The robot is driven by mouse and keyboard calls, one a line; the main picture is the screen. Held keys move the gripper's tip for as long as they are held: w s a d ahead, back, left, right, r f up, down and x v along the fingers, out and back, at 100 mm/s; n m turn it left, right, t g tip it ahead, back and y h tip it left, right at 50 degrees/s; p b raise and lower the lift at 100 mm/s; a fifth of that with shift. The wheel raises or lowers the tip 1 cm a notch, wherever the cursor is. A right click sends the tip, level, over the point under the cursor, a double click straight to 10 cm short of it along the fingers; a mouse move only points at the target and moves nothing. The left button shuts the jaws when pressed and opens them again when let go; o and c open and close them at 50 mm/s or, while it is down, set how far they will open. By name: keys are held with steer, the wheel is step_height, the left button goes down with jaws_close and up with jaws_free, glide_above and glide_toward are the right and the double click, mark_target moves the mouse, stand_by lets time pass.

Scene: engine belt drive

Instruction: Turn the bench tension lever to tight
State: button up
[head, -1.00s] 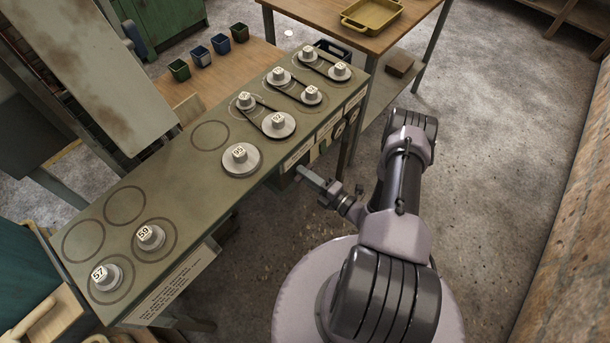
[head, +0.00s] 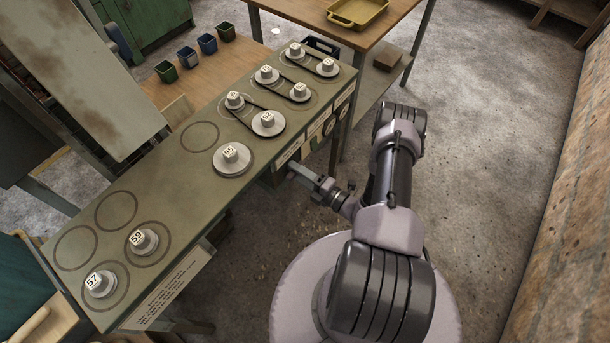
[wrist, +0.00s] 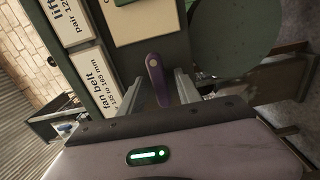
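The bench tension lever is likely the purple lever (wrist: 158,78) on the green bench front in the wrist view. It has a rounded end with a pale round spot. My gripper (wrist: 158,92) is open around it, one pale finger on each side, with visible gaps. Whether the fingertips reach past the lever's face is hard to tell. In the head view, my gripper (head: 296,171) is at the front edge of the green bench (head: 165,185), below the pulley rows. The lever cannot be made out there. No tight or slack marking is readable.
Numbered pulleys, some joined by belts, stand on the bench top, including pulley 95 (head: 232,158). White labels, including a fan belt label (wrist: 110,82), sit beside the lever. A wooden table with a yellow tray (head: 357,12) stands behind. The floor right of my arm is clear.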

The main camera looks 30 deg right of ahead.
steer(key=p+v, duration=0.4)
steer(key=v, duration=1.3)
steer(key=shift+s, duration=0.2)
steer(key=shift+d+r, duration=0.1)
steer(key=shift+r, duration=0.05)
